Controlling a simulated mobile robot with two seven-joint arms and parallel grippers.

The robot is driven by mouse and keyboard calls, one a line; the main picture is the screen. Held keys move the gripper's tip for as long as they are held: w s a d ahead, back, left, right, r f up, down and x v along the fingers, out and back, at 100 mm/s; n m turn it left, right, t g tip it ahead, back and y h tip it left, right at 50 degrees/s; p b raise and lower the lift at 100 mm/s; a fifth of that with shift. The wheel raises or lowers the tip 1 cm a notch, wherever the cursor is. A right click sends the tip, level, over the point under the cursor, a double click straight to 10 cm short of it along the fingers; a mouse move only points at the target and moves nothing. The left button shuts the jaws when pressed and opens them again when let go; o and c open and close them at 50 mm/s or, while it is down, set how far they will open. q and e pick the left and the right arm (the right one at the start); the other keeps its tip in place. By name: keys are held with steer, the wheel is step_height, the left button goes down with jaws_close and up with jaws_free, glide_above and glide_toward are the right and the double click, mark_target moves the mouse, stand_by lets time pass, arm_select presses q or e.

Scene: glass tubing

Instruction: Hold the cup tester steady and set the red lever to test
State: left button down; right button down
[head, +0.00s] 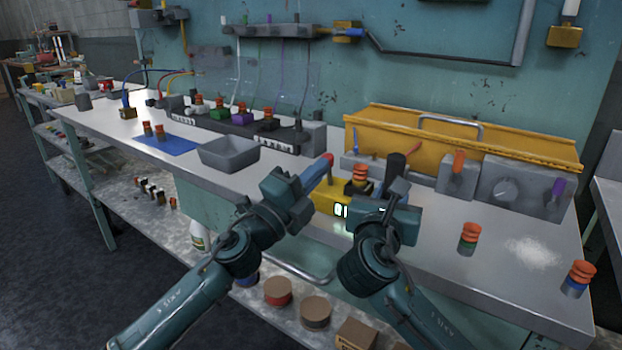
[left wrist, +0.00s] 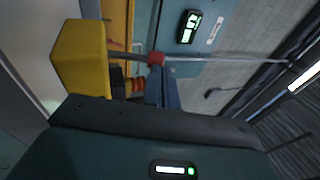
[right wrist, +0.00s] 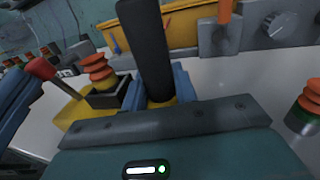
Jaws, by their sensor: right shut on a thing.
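The cup tester (head: 325,201) is a yellow box on the bench with a small lit display, an orange bellows cup (head: 360,172) in a black socket and an upright black handle (head: 396,165). My right gripper (right wrist: 158,88) is shut on the handle near its base, one blue finger on each side. The red lever (head: 329,158) stands at the tester's left side; its red knob also shows in the left wrist view (left wrist: 155,58). My left gripper (head: 319,174) has its blue fingers together, tips right beside the knob. I cannot tell whether they touch. The lever's foot is hidden.
A yellow toolbox (head: 480,135) and grey boxes with a dial (head: 505,190) stand behind and right. Loose cups (head: 469,238) stand at the right. A grey tray (head: 229,152) and blue mat (head: 168,143) lie left. The bench's front edge is close to my arms.

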arm_select(q)
steer(key=shift+w+a+y, duration=0.2)
steer(key=shift+w+y, duration=0.2)
arm_select(e)
steer(key=shift+a, duration=0.1)
arm_select(q)
steer(key=shift+w+d+r, duration=0.4)
steer(key=shift+w+r, duration=0.2)
steer(key=shift+a, duration=0.1)
steer(key=s+a+r, duration=0.4)
steer(key=s+a, duration=0.4)
steer(key=s, duration=0.2)
steer(key=shift+a+r, duration=0.25)
steer(key=shift+a, duration=0.15)
steer(key=shift+w, duration=0.1)
arm_select(e)
steer(key=c, duration=1)
jaws_free()
